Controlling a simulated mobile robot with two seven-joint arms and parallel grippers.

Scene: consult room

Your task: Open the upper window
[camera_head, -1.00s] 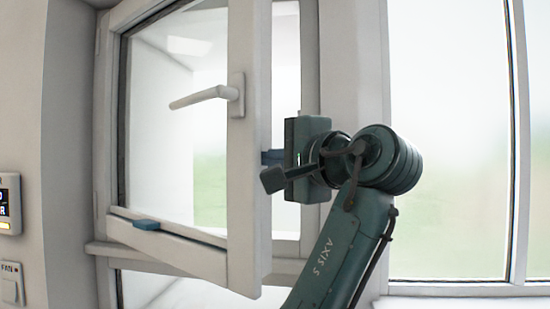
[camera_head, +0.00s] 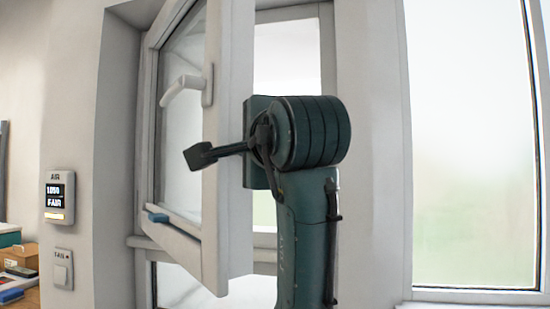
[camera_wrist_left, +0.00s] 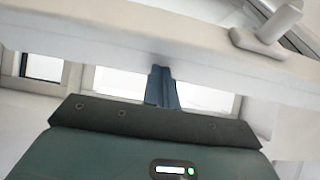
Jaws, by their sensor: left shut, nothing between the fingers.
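The upper window's white sash (camera_head: 226,170) is swung inward, well away from its frame (camera_head: 325,50). Its white handle (camera_head: 183,88) sticks out sideways to the left and also shows at the upper right of the left wrist view (camera_wrist_left: 262,38). My left gripper (camera_wrist_left: 162,78) is shut and empty, with its blue fingertips up against or very near the sash edge in the left wrist view; contact is hard to tell. My right gripper is not in view.
A blue piece (camera_head: 157,216) sits on the sash's bottom rail. An air display (camera_head: 57,196) and a fan switch (camera_head: 63,269) are on the left wall. A fixed tall window (camera_head: 470,150) is at right. A cluttered desk (camera_head: 28,296) shows at lower left.

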